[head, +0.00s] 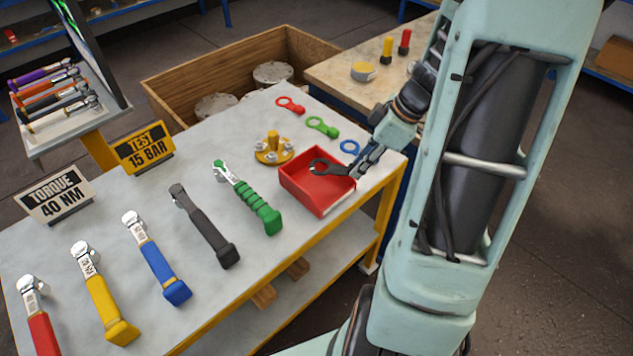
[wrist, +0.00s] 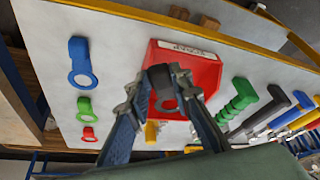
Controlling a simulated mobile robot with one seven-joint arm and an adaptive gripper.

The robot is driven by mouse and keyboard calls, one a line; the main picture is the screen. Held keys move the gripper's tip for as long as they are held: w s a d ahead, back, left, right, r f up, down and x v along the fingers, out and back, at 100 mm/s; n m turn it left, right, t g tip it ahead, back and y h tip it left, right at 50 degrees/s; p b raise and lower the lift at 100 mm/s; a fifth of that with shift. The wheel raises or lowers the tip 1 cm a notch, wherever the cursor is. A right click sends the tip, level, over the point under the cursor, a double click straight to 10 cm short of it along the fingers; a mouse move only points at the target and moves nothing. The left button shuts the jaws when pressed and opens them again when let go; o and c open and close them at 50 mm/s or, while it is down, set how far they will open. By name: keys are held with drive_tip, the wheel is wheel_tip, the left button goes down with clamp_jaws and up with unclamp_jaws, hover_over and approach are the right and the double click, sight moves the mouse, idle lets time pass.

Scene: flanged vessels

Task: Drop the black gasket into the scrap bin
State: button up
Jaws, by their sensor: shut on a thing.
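The black gasket (head: 323,167) is a dark ring with a tab, held by its tab in my gripper (head: 368,163). My gripper is shut on it and holds it over the red scrap bin (head: 318,201). In the wrist view the gasket (wrist: 163,88) lies between my fingertips (wrist: 160,92), with the red bin (wrist: 205,62) behind it. The bin is an open red tray with a white label on its front edge. Its inside is partly hidden by the gasket and fingers. I cannot tell the exact height of the gasket above the bin floor.
Red (head: 290,104), green (head: 322,126) and blue (head: 350,148) gaskets lie behind the bin. A yellow flanged part (head: 273,150) stands behind-left of it. A green-handled wrench (head: 248,198) and several other wrenches lie to the left. The table's yellow edge (head: 290,262) is close in front.

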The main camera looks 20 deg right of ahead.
drive_tip(key=o, duration=1)
drive_tip(key=shift+o, duration=0.2)
drive_tip(key=v, duration=1.2)
